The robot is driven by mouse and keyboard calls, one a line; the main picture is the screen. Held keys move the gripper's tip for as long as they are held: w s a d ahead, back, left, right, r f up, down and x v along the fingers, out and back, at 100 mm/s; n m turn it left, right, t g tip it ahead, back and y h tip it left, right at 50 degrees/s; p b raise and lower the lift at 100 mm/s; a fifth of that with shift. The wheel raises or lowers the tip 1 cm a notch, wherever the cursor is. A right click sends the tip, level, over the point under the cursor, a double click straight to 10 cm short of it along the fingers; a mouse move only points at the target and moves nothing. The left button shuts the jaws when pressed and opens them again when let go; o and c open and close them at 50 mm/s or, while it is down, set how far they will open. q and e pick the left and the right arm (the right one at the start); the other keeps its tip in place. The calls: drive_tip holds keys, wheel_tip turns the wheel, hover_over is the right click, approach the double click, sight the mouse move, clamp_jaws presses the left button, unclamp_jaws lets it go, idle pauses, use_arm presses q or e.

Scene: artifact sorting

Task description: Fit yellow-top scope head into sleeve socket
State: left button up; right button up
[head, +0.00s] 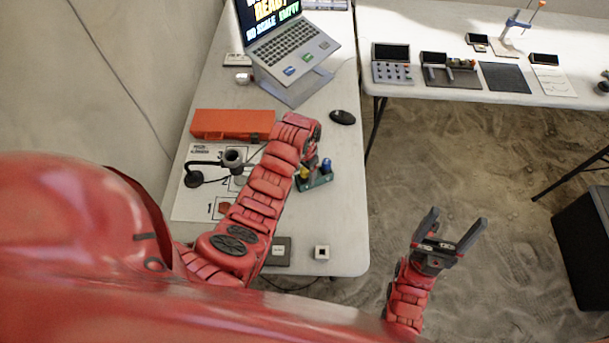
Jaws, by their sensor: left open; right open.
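The yellow-top scope head (304,173) stands in a small green rack (318,182) on the table, beside a blue-topped piece (326,165). A dark round sleeve (233,157) with an open top sits on a black stand to the left of my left arm; it looks like the sleeve socket. My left gripper (313,158) is over the rack, close to the yellow and blue tops. Its fingers are mostly hidden by my wrist, and I cannot tell whether they touch either piece. My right gripper (453,231) is open and empty, over the floor right of the table.
A red-orange case (232,124), a laptop (287,52) on a stand and a mouse (342,117) lie farther back. A printed sheet (190,207) is under the stand. A small white block (322,253) sits near the front edge. A second table (440,30) stands back right.

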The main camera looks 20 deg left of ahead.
use_arm(q)
clamp_jaws()
drive_tip(key=shift+r, duration=0.15)
